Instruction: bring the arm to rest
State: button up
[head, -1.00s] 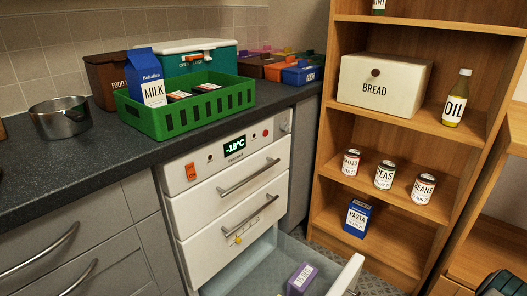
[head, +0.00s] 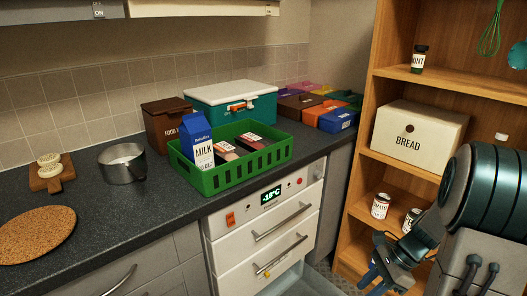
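My arm comes in from the right edge of the head view, in front of the wooden shelf unit (head: 378,100). My gripper (head: 378,278) hangs at its lower end, low in the picture and in front of the lower shelves. Its fingers are small and dark there, and I cannot tell whether they are open or shut. A bit of blue shows by the fingers; I cannot tell whether it is a box on the shelf behind or something in the gripper.
The green crate (head: 232,178) with a milk carton (head: 198,140) and small packets stands on the dark counter (head: 110,215). A freezer drawer (head: 300,282) is open below. A bread box (head: 418,135) and cans, including one (head: 380,206), stand on the shelves.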

jog(key=s+a+r+n+t+h+p, duration=0.1)
jog(key=s+a+r+n+h+p, duration=0.1)
jog(key=r+n, duration=0.4)
jog(key=s+a+r+n+t+h+p, duration=0.1)
jog(key=s+a+r+n+p, duration=0.3)
jog(key=r, duration=0.6)
jog(key=s+a+r+n+t+h+p, duration=0.1)
jog(key=s+a+r+n+h+p, duration=0.2)
jog(key=r+n, duration=0.5)
jog(key=shift+s+a+r+t+h+p, duration=0.3)
jog(key=shift+s+a+r+t+p, duration=0.2)
jog(key=shift+a+p, duration=0.85)
jog(key=shift+d, duration=0.1)
